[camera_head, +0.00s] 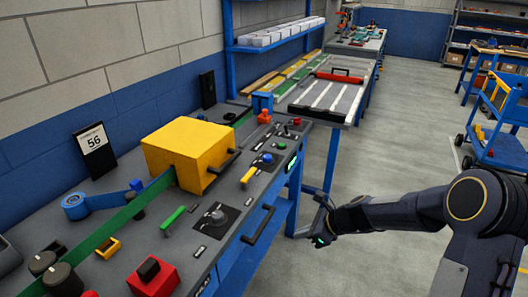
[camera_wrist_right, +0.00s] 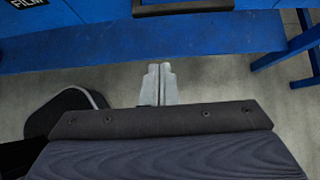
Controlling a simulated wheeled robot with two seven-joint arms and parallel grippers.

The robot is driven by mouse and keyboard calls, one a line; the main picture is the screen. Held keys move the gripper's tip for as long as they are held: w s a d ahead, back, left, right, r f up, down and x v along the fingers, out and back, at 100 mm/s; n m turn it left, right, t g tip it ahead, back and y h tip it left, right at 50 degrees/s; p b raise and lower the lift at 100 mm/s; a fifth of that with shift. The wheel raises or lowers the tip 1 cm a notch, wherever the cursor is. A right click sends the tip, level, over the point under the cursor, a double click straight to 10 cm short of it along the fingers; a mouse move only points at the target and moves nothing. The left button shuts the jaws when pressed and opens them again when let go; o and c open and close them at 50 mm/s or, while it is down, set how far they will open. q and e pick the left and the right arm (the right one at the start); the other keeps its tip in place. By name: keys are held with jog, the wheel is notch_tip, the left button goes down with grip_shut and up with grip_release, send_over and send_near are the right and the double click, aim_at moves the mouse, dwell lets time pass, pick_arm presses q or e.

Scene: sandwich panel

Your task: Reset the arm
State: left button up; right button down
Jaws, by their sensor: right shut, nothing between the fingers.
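My right arm comes in from the right in the head view. Its gripper (camera_head: 308,212) hangs beside the front edge of the workbench (camera_head: 238,225), over the floor and apart from the bench-top controls. In the right wrist view the right gripper's fingers (camera_wrist_right: 159,85) are together, with nothing between them. Beyond them are grey floor and the bench's blue front (camera_wrist_right: 200,45). My left gripper is out of view.
The bench carries a yellow box (camera_head: 185,143), a red block (camera_head: 153,277), a blue tape roll (camera_head: 76,205) and several levers and knobs. A black handle (camera_head: 258,224) sticks out from its front. A blue cart (camera_head: 500,145) stands at right. Open floor (camera_head: 395,160) lies between.

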jog(key=s+d+r+n+p, duration=0.1)
jog(key=s+r+n, duration=0.65)
jog(key=r, duration=0.35)
jog(key=s+d+r+n+h+p, duration=0.1)
jog(key=s+r+n+h, duration=0.1)
jog(key=s+n, duration=0.5)
jog(key=s+d+r+n+t+h+p, duration=0.1)
jog(key=s+n, duration=0.7)
jog(key=s, duration=0.8)
notch_tip(320, 180, up, 3)
jog(key=shift+d+f+h+p, duration=0.2)
jog(key=shift+d+h+p, duration=0.1)
jog(key=shift+d+h, duration=0.2)
